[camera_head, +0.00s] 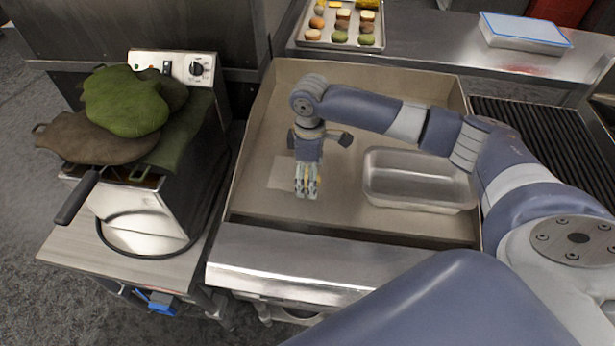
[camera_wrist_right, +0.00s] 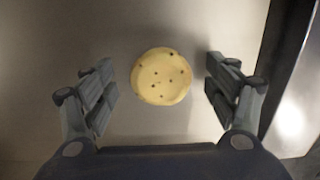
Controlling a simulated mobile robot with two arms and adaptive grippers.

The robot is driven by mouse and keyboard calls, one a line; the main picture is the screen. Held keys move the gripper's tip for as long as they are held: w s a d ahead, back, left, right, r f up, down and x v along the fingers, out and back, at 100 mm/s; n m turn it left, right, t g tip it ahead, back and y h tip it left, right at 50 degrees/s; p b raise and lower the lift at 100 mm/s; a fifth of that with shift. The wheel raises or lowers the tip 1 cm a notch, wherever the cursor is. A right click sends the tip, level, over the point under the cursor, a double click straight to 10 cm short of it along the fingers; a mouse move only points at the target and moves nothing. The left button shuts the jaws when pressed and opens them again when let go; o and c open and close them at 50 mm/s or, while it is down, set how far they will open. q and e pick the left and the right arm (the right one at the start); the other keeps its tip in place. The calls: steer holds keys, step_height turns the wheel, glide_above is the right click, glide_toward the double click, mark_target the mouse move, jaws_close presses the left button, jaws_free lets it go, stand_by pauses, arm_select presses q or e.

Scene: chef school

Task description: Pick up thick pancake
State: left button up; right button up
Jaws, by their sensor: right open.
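The thick pancake (camera_wrist_right: 161,76) is a round, pale yellow disc with small dark spots. It lies flat on a smooth surface in the right wrist view. My right gripper (camera_wrist_right: 162,88) is open, with one finger on each side of the pancake and a gap on both sides. In the head view my right gripper (camera_head: 307,191) points down over the left part of the griddle (camera_head: 345,225). The pancake is mostly hidden there by the fingers. My left gripper is not in view.
An empty metal pan (camera_head: 420,183) stands right of my right gripper on the griddle, which has raised walls. A fryer (camera_head: 140,215) draped with green and brown cloths (camera_head: 127,100) stands left. A macaron tray (camera_head: 315,40) and a blue-rimmed white container (camera_head: 523,30) are behind.

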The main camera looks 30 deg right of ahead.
steer(key=shift+c, duration=0.6)
steer(key=c, duration=1)
steer(key=shift+r, duration=0.1)
steer(key=shift+r, duration=0.55)
step_height(320, 180, up, 2)
steer(key=shift+s+a+r+b, duration=0.1)
steer(key=shift+s+r+b, duration=0.05)
steer(key=shift+b, duration=0.4)
steer(key=s+a, duration=0.2)
steer(key=s, duration=0.3)
steer(key=s+a+r+b, duration=0.1)
steer(key=s+a, duration=0.1)
steer(key=s, duration=0.2)
steer(key=s+a, duration=0.2)
steer(key=s, duration=0.3)
steer(key=shift+s+r+b, duration=0.25)
steer(key=shift+s+b, duration=0.05)
steer(key=shift+b, duration=0.1)
